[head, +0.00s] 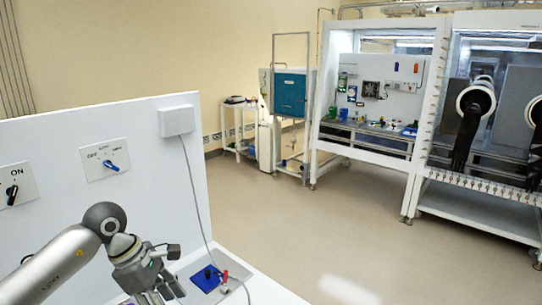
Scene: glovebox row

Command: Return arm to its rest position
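My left arm (60,263) comes in from the lower left, bent at a rounded joint (105,220). Its gripper (158,280) points down over the white bench, beside the white upright panel (75,172) and left of a blue pad (208,278). The fingertips are partly cut off by the bottom edge, so I cannot tell whether they are apart or hold anything. My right arm and gripper are not in view.
A small red item (225,276) stands by the pad. Gloveboxes (380,95) stand across open floor (330,225).

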